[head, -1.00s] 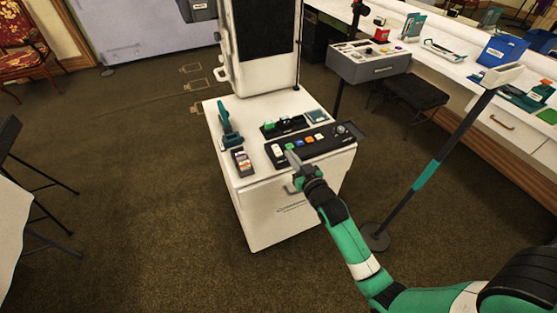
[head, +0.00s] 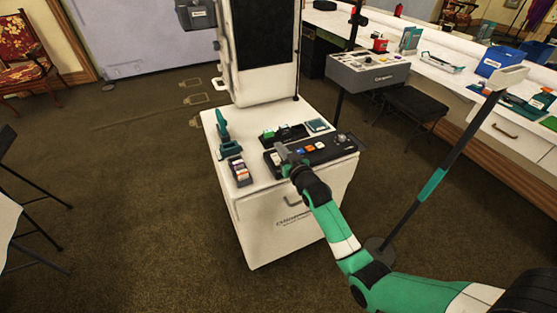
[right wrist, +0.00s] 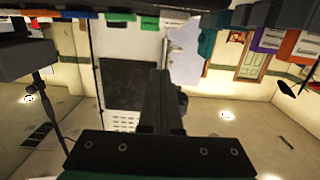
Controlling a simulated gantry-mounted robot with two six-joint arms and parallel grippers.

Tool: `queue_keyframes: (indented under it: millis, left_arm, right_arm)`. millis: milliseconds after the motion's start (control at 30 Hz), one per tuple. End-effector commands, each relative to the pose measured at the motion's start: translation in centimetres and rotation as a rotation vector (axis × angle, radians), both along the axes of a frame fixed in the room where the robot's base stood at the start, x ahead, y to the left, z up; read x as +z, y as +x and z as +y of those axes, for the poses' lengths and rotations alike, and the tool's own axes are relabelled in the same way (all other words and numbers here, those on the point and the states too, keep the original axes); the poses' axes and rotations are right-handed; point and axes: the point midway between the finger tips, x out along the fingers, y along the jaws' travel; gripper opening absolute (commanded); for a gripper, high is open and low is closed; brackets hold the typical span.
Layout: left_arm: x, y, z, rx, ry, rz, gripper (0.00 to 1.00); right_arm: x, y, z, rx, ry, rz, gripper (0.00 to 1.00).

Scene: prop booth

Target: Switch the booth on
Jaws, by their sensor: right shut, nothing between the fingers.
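The booth is a white cabinet (head: 240,203) with a tall upright back part holding a dark screen (head: 269,45); the screen also shows in the right wrist view (right wrist: 128,85). I cannot tell whether the fingertips touch the panel. My left gripper is out of view.
A teal tool (head: 222,128) and a box of coloured cards (head: 239,172) stand on the cabinet's left side. A black tray (head: 284,134) lies behind the panel. A grey console (head: 368,74) and a thin stand (head: 440,170) are to the right. The floor at left is mostly clear.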

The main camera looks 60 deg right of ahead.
Motion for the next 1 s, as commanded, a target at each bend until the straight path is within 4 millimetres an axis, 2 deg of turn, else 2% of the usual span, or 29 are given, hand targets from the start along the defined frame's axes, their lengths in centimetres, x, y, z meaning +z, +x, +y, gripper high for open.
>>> queue_keyframes:
  millis: [33,100,267,667,767,967,1000]
  left_arm:
    - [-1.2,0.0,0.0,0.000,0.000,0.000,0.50]
    - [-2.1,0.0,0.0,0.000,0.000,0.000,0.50]
    - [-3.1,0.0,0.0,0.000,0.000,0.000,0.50]
    - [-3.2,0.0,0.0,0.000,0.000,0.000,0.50]
    - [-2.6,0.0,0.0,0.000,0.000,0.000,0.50]
    - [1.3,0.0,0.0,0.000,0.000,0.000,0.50]
    - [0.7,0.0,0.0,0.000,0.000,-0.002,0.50]
  right_arm:
    - [-0.5,0.9,-0.7,0.000,-0.001,-0.002,0.00]
    - [-2.1,1.0,-0.8,0.000,0.001,0.002,0.00]
    - [-3.7,1.2,-1.0,0.000,0.001,0.000,0.00]
    - [-4.0,1.3,-1.0,0.000,0.001,-0.001,0.00]
    - [-3.8,1.3,-1.0,0.000,0.009,0.010,0.00]
    - [-3.6,1.6,-1.3,0.000,0.087,0.108,0.00]
    - [-4.5,1.6,-1.2,0.000,0.093,0.116,0.00]
